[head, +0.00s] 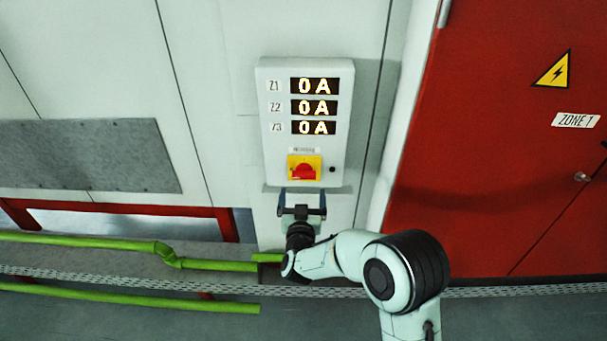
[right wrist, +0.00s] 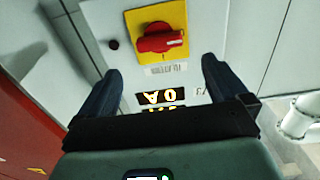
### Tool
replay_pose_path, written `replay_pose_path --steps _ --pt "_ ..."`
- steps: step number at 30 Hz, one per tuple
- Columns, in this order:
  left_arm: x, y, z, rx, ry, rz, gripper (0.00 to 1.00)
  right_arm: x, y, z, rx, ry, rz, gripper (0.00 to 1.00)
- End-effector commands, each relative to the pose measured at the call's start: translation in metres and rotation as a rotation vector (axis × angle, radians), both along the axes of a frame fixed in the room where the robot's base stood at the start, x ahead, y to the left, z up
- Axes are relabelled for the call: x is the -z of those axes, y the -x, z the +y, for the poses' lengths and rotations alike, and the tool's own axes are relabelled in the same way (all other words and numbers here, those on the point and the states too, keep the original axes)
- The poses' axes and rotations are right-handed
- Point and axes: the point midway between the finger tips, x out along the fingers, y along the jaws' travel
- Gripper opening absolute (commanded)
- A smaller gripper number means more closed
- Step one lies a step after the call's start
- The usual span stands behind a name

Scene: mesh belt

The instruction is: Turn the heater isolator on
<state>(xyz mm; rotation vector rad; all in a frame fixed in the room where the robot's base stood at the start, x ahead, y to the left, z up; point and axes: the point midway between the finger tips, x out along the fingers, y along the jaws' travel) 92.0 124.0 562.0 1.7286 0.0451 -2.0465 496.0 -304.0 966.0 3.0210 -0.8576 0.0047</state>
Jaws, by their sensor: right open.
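The heater isolator is a red rotary knob (head: 304,171) on a yellow square plate (head: 291,160), low on a pale wall box (head: 265,120). The box has three displays, Z1, Z2 and Z3, each reading 0 A. In the right wrist view the red knob (right wrist: 160,38) sits on its yellow plate (right wrist: 134,18), beyond the fingers, its handle lying roughly sideways. My right gripper (head: 302,194) is open and empty, just below the knob in the head view and apart from it. Its two fingers also show in the right wrist view (right wrist: 163,84). My left gripper is not seen.
A red door (head: 490,150) with a yellow warning sign (head: 552,71) and a ZONE 1 label (head: 576,120) is at right. Green pipes (head: 80,241) and a mesh strip (head: 130,283) run low across the left. A small dark round spot (head: 333,170) is beside the knob.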

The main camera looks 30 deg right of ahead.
Motion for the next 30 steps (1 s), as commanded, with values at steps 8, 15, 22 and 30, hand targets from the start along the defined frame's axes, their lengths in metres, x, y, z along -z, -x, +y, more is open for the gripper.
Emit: replay_pose_path --steps 8,15,22,30 --pt "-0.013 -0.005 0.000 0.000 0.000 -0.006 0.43 -0.001 -0.052 -0.032 0.000 0.001 0.001 1.00" --pt "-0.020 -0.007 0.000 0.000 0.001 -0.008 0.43 0.000 -0.078 -0.047 -0.002 0.000 0.002 1.00" --pt "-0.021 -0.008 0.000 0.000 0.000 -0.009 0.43 0.001 -0.084 -0.051 -0.003 -0.002 0.003 1.00" --pt "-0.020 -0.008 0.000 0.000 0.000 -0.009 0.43 0.001 -0.084 -0.051 -0.003 -0.002 0.003 0.71"
